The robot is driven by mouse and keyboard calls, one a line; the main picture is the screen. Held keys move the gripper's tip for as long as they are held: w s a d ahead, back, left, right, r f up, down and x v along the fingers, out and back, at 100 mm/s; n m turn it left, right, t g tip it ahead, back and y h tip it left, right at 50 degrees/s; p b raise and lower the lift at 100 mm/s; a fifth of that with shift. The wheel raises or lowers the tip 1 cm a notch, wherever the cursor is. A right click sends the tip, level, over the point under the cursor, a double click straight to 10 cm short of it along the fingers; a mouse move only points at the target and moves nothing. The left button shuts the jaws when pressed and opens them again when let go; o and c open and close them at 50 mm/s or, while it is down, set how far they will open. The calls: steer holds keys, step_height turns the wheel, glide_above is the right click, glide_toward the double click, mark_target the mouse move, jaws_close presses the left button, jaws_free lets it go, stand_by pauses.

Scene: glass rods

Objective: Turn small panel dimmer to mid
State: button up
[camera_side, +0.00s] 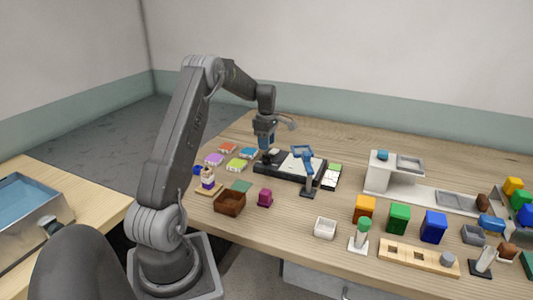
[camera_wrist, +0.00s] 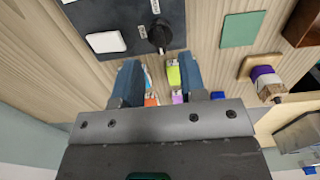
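The small panel (camera_wrist: 125,20) is a dark slab, cut off by the top edge of the wrist view. A round black dimmer knob (camera_wrist: 160,35) sits near its lower right corner, beside a white block (camera_wrist: 105,42). The knob's setting is too small to read. In the side view the dark panel (camera_side: 262,169) lies on the table under my gripper (camera_side: 265,147). In the wrist view my gripper (camera_wrist: 159,62) has two blue fingers spread apart, with nothing held between them. The knob lies just beyond the fingertips, and contact is not visible.
Several coloured blocks (camera_side: 237,165) lie left of the panel. A blue lamp-like stand (camera_side: 308,172) stands close on its right.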

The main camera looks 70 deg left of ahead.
mark_target(267, 158)
steer(key=shift+f, duration=2.2)
jaws_close()
